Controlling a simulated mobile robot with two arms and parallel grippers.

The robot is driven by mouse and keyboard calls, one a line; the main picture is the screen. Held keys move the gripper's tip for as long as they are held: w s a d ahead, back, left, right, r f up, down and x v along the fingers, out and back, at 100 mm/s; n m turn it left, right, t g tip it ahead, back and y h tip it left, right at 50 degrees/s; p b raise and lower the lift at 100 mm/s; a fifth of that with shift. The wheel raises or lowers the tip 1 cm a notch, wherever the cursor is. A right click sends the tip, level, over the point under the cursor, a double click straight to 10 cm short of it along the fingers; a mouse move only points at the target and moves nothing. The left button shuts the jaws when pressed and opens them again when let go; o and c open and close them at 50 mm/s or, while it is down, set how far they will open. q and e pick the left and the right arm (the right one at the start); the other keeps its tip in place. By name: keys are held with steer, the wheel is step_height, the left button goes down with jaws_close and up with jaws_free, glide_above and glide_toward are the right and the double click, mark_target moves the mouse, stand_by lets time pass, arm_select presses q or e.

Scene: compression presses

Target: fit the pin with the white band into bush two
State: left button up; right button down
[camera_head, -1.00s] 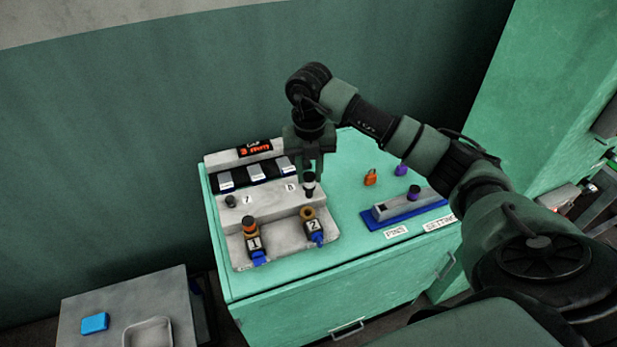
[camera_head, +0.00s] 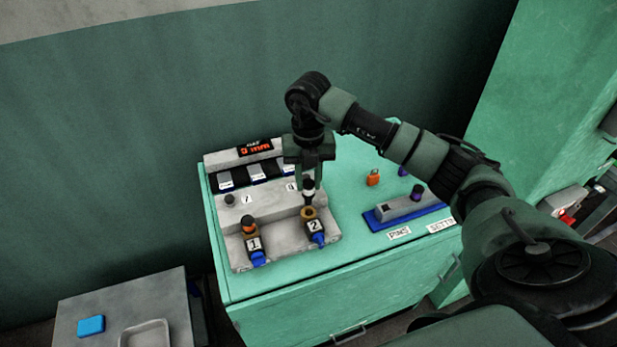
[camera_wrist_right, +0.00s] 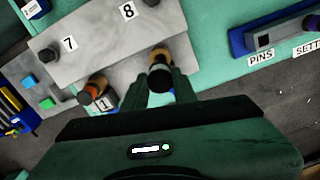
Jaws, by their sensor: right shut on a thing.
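My right gripper (camera_head: 310,176) is shut on the black pin with the white band (camera_head: 309,194), which hangs upright below the fingers. The pin is right above bush two (camera_head: 311,213), a brownish ring in a holder marked 2. I cannot tell whether its lower end touches or enters the ring. My left gripper is not in view.
Bush one (camera_head: 249,229), with a dark-topped pin in it, stands just left. Behind is a raised grey step marked 7 and 8. On the right are a blue pin tray (camera_head: 375,221), an orange padlock-shaped item (camera_head: 373,178) and free green tabletop.

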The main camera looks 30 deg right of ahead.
mark_target(309, 203)
steer(key=shift+f+b, duration=0.7)
steer(key=shift+f, duration=0.55)
stand_by(0.6)
steer(key=shift+f+b, duration=1.65)
steer(key=shift+f, duration=0.6)
steer(key=c, duration=1)
jaws_free()
steer(key=shift+c, duration=0.2)
step_height(309, 203, up, 8)
steer(key=shift+f+b, duration=0.1)
steer(key=shift+b, duration=0.7)
